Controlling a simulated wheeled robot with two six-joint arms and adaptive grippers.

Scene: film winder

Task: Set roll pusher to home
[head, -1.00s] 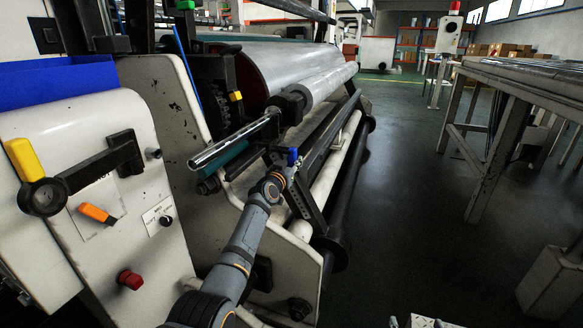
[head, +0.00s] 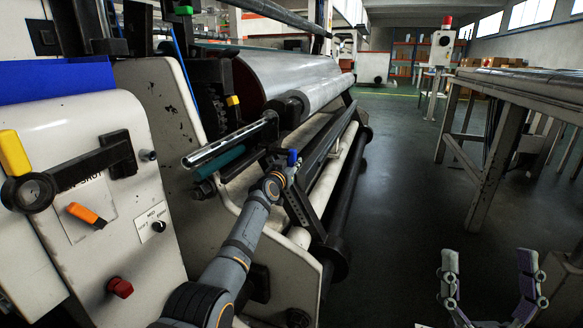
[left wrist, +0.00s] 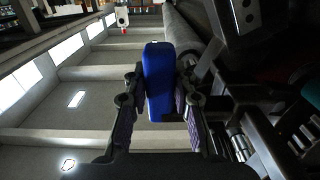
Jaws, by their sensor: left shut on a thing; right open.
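A blue handle (head: 292,157) shows at the end of a dark arm (head: 301,208) on the winder, below the shiny roll shaft (head: 232,137). My left gripper (head: 281,173) is shut on this handle. In the left wrist view the blue handle (left wrist: 158,85) stands between the two fingers of my left gripper (left wrist: 160,98). My right gripper (head: 489,265) is open and empty at the bottom right, well away from the winder. The frames carry no readable name for the roll pusher, and part of the dark arm is hidden by my left arm.
The panel at left has an orange switch (head: 86,215), a black selector knob (head: 158,226), a red button (head: 119,288) and a yellow-handled lever (head: 14,153). A long roller (head: 340,195) runs beside the dark arm. A bench (head: 507,135) stands right. The floor (head: 400,185) between is clear.

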